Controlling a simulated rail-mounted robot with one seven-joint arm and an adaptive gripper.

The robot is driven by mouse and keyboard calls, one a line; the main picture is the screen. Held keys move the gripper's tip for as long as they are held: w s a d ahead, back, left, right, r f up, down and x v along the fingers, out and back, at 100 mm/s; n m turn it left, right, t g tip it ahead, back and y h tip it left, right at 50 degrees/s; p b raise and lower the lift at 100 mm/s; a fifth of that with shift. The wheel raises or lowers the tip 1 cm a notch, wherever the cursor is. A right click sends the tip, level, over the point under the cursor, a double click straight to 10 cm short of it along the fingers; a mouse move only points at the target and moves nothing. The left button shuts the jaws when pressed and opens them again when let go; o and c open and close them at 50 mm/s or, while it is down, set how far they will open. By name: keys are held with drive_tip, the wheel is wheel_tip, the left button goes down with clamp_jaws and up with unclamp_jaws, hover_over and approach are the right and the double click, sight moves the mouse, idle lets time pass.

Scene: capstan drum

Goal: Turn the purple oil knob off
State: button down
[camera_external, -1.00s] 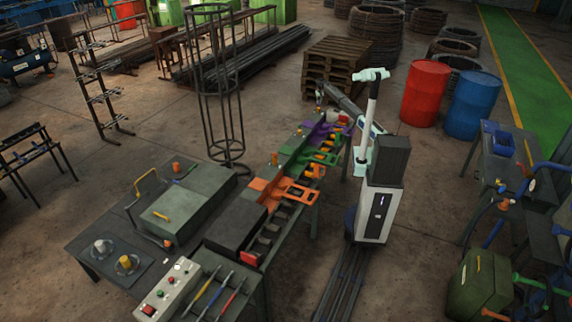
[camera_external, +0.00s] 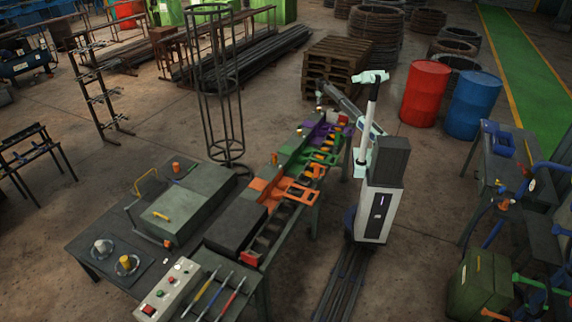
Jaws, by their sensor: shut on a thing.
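The purple unit (camera_external: 316,131) is at the far end of the long bench, beyond the green unit (camera_external: 292,153) and the orange unit (camera_external: 268,184). My arm reaches over the bench from its right side. My gripper (camera_external: 320,97) is low at the purple unit's far end and looks shut on the small purple oil knob there. The knob is too small, and too covered by the gripper, for its colour or turn angle to show.
Orange knobs and handles (camera_external: 296,192) stand along the bench close to the arm. A pallet stack (camera_external: 336,66) is behind the gripper, and red (camera_external: 425,93) and blue (camera_external: 473,105) drums stand to the right.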

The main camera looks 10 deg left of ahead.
drive_tip(key=shift+n, duration=0.6)
drive_tip(key=c, duration=1.1)
unclamp_jaws()
drive_tip(key=shift+c, duration=0.2)
drive_tip(key=shift+r, duration=0.1)
wheel_tip(320, 180, up, 12)
